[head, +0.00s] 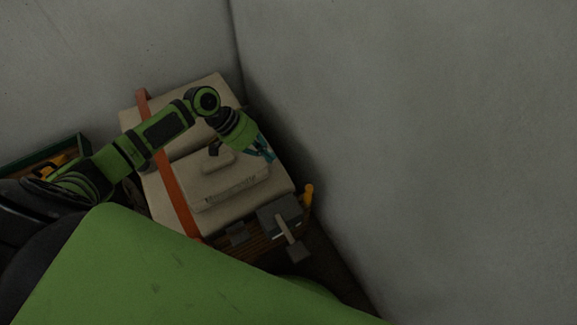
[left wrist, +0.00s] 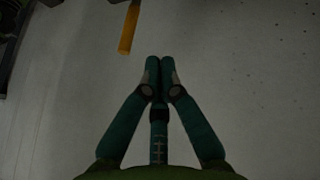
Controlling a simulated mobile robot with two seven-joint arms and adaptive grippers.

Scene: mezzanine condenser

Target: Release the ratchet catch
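A grey block (head: 280,212) with a pale bar (head: 288,230) and a smaller grey end piece (head: 298,252) sits at the front right edge of the strapped load. It may be the ratchet; I cannot make out the catch. A short orange handle-like piece (head: 308,194) stands beside it. An orange strap (head: 168,178) runs across the load. My left gripper (head: 265,154) is above the load's right side, apart from the grey block. In the left wrist view its teal fingertips (left wrist: 159,68) are together with nothing between them. My right gripper is out of view.
Beige box-like pieces (head: 225,186) are stacked on a wooden base (head: 262,243). Grey walls (head: 430,130) close in behind and to the right. A green-edged tray (head: 42,153) is at the left. In the left wrist view an orange-yellow bar (left wrist: 129,28) lies beyond the fingertips.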

